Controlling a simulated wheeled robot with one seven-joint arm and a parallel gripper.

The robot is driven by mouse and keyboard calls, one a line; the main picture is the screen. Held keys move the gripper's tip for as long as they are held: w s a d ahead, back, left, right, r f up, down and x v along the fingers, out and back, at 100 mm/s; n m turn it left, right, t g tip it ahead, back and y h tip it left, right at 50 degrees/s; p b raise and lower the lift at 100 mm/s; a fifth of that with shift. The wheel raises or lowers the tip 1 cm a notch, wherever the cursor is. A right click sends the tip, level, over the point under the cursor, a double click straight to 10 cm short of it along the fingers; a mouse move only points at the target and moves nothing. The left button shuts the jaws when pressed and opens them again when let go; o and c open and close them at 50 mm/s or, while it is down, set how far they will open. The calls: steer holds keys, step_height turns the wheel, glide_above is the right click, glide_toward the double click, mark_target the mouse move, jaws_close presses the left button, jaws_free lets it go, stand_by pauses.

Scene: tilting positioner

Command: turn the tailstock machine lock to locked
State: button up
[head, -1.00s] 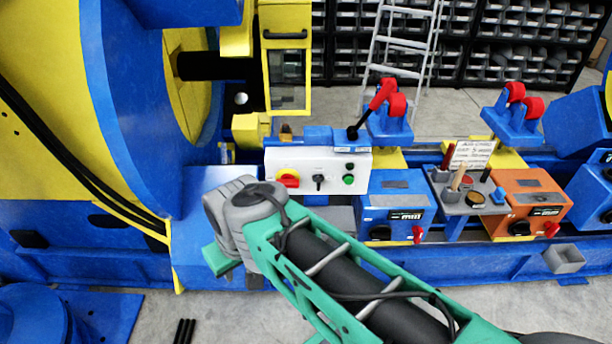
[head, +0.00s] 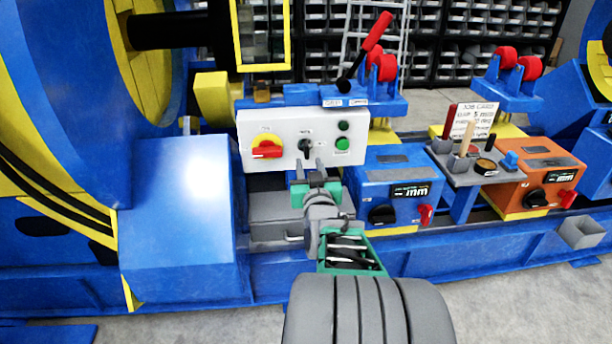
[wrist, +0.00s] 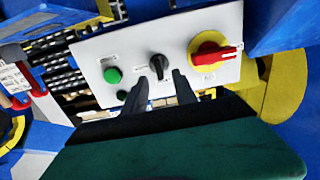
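A white control panel (head: 250,165) carries a red-and-yellow rotary switch (head: 267,147), a black selector knob (head: 304,148) and two green buttons on the right. Their labels are too small to read, so I cannot tell which is the machine lock. My gripper (head: 308,163) is just below the black knob in the head view. In the wrist view my gripper (wrist: 159,88) has its two dark fingers apart, with the black knob (wrist: 159,65) beyond and between their tips. I cannot tell whether they touch it. The red switch handle (wrist: 218,56) lies to the right there.
A red-handled lever (head: 367,48) rises above the panel. A blue box (head: 375,180) and an orange box (head: 545,165), each with a black dial and red handle, stand right of my arm. A grey tool tray (head: 470,170) sits between them. A large blue housing (head: 175,230) stands left.

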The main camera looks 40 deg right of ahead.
mark_target(307, 152)
steer(key=b+x, duration=0.1)
steer(key=x, duration=0.6)
steer(key=shift+w+d+r, duration=0.2)
steer(key=shift+w+d, duration=0.05)
steer(key=shift+d, duration=0.05)
jaws_close()
